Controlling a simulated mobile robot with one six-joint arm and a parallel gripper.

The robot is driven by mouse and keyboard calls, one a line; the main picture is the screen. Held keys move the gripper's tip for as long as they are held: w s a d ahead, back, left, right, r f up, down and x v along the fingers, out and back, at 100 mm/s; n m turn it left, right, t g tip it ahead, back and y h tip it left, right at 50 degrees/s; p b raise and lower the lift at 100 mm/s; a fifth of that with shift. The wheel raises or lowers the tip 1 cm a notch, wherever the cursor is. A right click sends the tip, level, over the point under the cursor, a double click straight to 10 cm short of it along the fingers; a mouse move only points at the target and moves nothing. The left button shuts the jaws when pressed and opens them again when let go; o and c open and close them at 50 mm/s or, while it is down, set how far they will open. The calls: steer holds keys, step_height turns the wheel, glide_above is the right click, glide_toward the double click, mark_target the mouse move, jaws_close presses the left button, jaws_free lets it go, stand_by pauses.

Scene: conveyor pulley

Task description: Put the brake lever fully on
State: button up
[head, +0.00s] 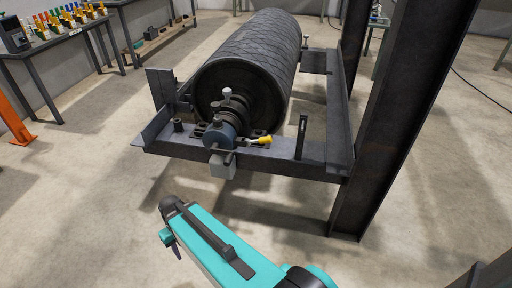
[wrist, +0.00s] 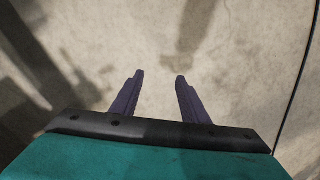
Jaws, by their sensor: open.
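A short lever with a yellow grip (head: 264,140) points to the right, low beside the blue-grey bearing housing (head: 220,136) at the near end of the pulley drum (head: 255,65). I take it for the brake lever, but cannot be sure. A white-topped knob (head: 227,92) stands above the housing. My gripper (wrist: 159,76) is open and empty in the wrist view, its two dark fingers apart over bare floor. In the head view my arm's end is in front of the frame, well below and left of the lever; its fingers are mostly hidden. The lever is not in the wrist view.
The dark steel frame (head: 270,160) carries the drum, with an upright post (head: 301,137) right of the lever. A thick steel column (head: 390,110) stands at the right. A workbench (head: 50,42) with several coloured items is at upper left. Concrete floor in front is clear.

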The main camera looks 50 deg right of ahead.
steer(key=w+d+r+m+t+y+b, duration=0.2)
steer(key=d+r+t, duration=0.1)
steer(key=d, duration=0.5)
steer(key=w+d+r+m+t+y+b, duration=0.1)
steer(key=d+r+m+t+y+b, duration=0.15)
steer(key=d, duration=0.45)
steer(key=w+d+r+m+t+y+b, duration=0.15)
steer(key=d+r+t, duration=0.25)
steer(key=d, duration=0.4)
steer(key=s+d+r+m+t+h, duration=0.1)
steer(key=s+d+r+t, duration=0.3)
steer(key=d, duration=0.7)
steer(key=s+d+r+m+t+h, duration=0.2)
steer(key=s+d+r+t+h, duration=0.2)
steer(key=s+d+r, duration=0.5)
steer(key=d+r+t, duration=0.1)
steer(key=d+r, duration=0.2)
steer(key=shift+d+r, duration=0.2)
steer(key=shift+r, duration=0.05)
steer(key=shift+w+f+t, duration=0.1)
steer(key=shift+t, duration=0.15)
